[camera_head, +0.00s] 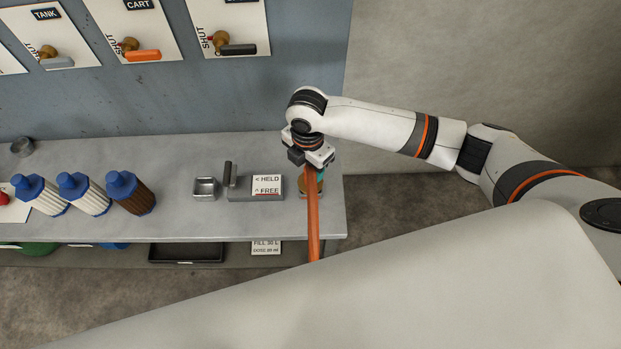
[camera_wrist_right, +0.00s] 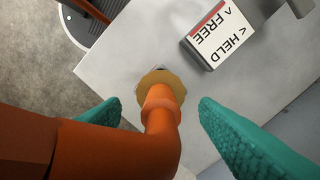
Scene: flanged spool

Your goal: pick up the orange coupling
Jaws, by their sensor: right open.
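The orange coupling (camera_wrist_right: 162,112) is the bent end of an orange hose, seated against a round brass fitting (camera_wrist_right: 153,77) at the bench edge. In the head view the orange hose (camera_head: 312,220) hangs down past the bench front, and the brass fitting (camera_head: 318,184) shows partly beside it. My right gripper (camera_head: 313,168) is right above the coupling and hides its top. In the right wrist view its teal fingers (camera_wrist_right: 157,108) are open, one on each side of the coupling, with a visible gap on the right. My left gripper is not in view.
A block labelled HELD and FREE (camera_head: 267,186) with an upright grey lever (camera_head: 228,173) stands left of the coupling. A small metal cup (camera_head: 205,188) and several blue-capped bottles (camera_head: 130,192) are further left. Valve panels (camera_head: 230,27) are on the wall behind.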

